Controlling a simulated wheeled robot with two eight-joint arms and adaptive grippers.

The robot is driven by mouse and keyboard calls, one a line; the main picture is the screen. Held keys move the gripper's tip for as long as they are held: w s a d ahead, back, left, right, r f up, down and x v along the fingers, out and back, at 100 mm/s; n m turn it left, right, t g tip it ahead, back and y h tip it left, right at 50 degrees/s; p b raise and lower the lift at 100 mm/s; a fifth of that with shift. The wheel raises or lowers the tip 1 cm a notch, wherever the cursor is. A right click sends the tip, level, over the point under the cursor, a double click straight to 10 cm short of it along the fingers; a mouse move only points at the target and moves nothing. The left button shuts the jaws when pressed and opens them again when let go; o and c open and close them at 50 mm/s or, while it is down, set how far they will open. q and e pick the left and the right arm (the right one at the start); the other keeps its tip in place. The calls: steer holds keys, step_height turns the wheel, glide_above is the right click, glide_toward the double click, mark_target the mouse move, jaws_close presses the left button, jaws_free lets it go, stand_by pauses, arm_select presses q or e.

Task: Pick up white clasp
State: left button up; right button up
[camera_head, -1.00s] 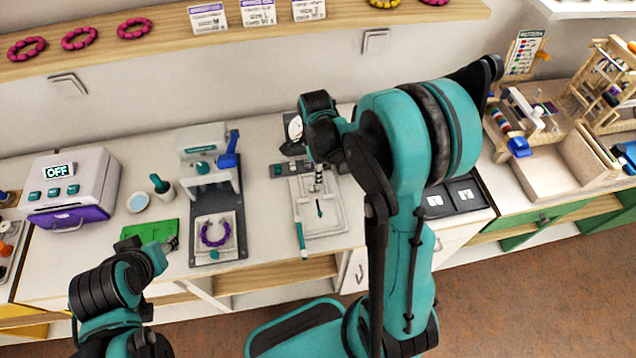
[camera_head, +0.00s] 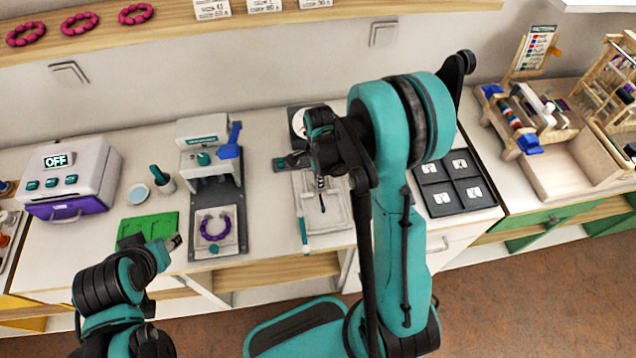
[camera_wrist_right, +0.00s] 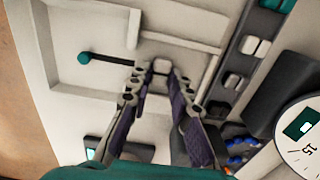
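In the right wrist view the fingers of my right gripper (camera_wrist_right: 158,76) close in on a small white clasp (camera_wrist_right: 161,66), which sits between the fingertips above the pale board (camera_wrist_right: 180,55). In the head view my right gripper (camera_head: 321,184) is over that board (camera_head: 338,228), and its fingertips are partly hidden. A dark strip (camera_wrist_right: 238,62) beside the board holds other white clasps (camera_wrist_right: 232,80). My left gripper (camera_head: 175,242) is at the front of the table near the green mat (camera_head: 150,226), too small to tell its opening.
A teal-ended dark rod (camera_wrist_right: 84,57) lies on the board near my fingertips. A round white dial (camera_wrist_right: 303,130) stands beside the strip. A dark tray with white pieces (camera_head: 432,199) is to the right. A press (camera_head: 205,160) stands to the left, with a purple bracelet (camera_head: 214,238) before it.

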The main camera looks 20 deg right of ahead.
steer(key=shift+c, duration=0.4)
step_height(320, 180, up, 4)
steer(key=shift+r+p, duration=0.2)
steer(key=shift+p, duration=0.8)
steer(key=s+d+r+p, duration=0.3)
steer(key=s+d+r, duration=0.2)
steer(key=s, duration=0.5)
steer(key=shift+s+d+r, duration=0.15)
steer(key=shift+s+r, duration=0.05)
steer(key=shift+r, duration=0.6)
